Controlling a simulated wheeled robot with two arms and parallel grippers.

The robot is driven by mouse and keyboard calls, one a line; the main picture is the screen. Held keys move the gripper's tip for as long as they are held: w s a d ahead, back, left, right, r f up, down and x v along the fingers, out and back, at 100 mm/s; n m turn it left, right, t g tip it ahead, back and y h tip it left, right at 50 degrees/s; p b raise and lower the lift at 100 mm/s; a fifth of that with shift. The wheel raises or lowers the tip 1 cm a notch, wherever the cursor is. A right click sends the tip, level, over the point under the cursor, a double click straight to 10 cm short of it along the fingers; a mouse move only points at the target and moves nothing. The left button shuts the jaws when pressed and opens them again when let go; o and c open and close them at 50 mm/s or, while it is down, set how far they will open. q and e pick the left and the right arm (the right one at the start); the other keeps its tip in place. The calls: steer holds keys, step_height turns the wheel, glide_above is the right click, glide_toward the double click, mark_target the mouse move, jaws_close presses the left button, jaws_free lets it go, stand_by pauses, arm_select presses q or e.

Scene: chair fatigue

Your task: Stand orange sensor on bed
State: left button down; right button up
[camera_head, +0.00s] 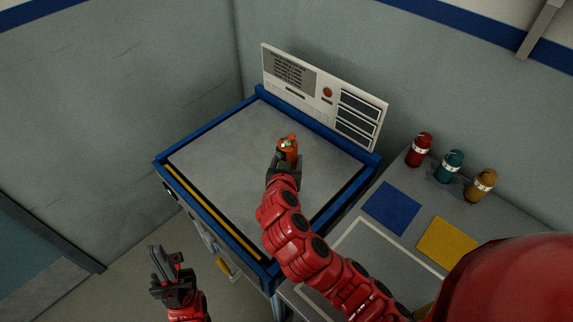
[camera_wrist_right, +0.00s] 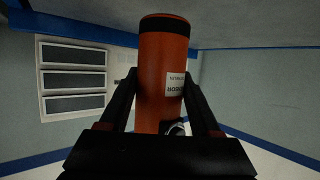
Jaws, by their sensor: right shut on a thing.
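The orange sensor (camera_head: 289,147) is over the middle of the grey bed (camera_head: 220,150), which has a blue frame. My right gripper (camera_head: 282,161) is shut on it. In the right wrist view the orange sensor (camera_wrist_right: 163,75) sits between the two fingers of my right gripper (camera_wrist_right: 162,105); its label reads upside down and its dark end points up in that picture, towards the grey surface. It looks roughly upright; I cannot tell whether it touches the bed. My left gripper (camera_head: 167,262) is empty and open, low in front of the bed's left side.
A control panel (camera_head: 322,95) stands along the bed's back edge. On the side table at right are a red bottle (camera_head: 420,150), a teal bottle (camera_head: 449,167) and a yellow bottle (camera_head: 482,186), with a blue square (camera_head: 391,207) and a yellow square (camera_head: 447,243). The bed's left part is clear.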

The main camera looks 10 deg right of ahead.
steer(key=shift+w+d, duration=0.1)
steer(key=shift+w, duration=0.7)
step_height(320, 180, down, 3)
steer(key=shift+p, duration=0.65)
steer(key=shift+f, duration=0.3)
steer(key=shift+w, duration=0.1)
steer(key=shift+f, duration=0.2)
steer(key=o, duration=1.5)
steer(key=shift+r, duration=0.1)
steer(key=shift+r, duration=0.1)
